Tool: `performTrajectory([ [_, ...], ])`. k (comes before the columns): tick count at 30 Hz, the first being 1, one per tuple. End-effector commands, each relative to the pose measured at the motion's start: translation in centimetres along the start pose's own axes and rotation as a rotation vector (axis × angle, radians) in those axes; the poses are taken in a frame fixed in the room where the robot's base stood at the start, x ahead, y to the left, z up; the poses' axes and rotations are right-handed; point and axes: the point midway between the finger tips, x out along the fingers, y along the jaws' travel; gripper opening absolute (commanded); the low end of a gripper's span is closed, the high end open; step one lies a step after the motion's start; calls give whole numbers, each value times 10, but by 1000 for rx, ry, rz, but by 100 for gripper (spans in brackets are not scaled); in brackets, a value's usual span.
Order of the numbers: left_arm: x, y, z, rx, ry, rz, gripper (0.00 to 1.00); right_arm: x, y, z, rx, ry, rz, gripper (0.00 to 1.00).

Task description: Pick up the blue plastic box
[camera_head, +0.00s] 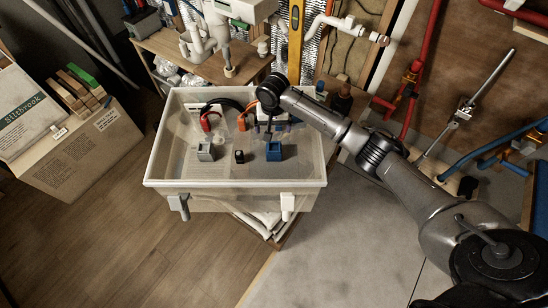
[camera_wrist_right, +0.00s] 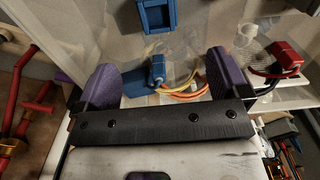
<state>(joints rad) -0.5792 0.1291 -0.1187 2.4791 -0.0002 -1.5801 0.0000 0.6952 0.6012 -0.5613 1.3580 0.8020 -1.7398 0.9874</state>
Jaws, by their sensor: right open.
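The blue plastic box (camera_head: 274,151) stands inside the translucent bin (camera_head: 235,184), at its right side in the head view. In the right wrist view the blue box (camera_wrist_right: 157,14) is at the top edge, partly cut off, with its hollow opening showing. My right gripper (camera_wrist_right: 162,82) is open with purple fingertips apart. It is above the bin, and the box lies beyond the fingertips, not between them. In the head view my right wrist hides part of the gripper. My left gripper is not in view.
A grey box (camera_head: 205,152) and a small black block (camera_head: 239,157) stand left of the blue box. A blue connector with yellow and orange cables (camera_wrist_right: 158,68) and a red connector (camera_wrist_right: 286,54) lie near the fingers. Bin walls surround them; red pipes (camera_head: 411,85) are at right.

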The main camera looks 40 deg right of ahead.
Motion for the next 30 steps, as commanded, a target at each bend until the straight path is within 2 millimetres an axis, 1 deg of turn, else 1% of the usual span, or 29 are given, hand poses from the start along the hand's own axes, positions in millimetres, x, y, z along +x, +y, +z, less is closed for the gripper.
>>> performTrajectory([
  [1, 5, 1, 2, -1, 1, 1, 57, 4, 1, -4, 15, -1, 2, 94],
  [4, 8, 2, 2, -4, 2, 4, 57, 14, 3, -7, 31, -4, 4, 94],
  [12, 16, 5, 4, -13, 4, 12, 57, 59, 3, -7, 32, -4, 4, 94],
  [15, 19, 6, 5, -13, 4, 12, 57, 72, 2, -7, 32, -4, 3, 94],
  [19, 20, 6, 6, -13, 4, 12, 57, 81, 2, -6, 30, -3, 1, 94],
  [26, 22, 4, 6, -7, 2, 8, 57, 88, 3, -6, 29, -3, 2, 94],
  [30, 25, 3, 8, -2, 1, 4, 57, 100, 3, -2, 29, -3, 3, 94],
])
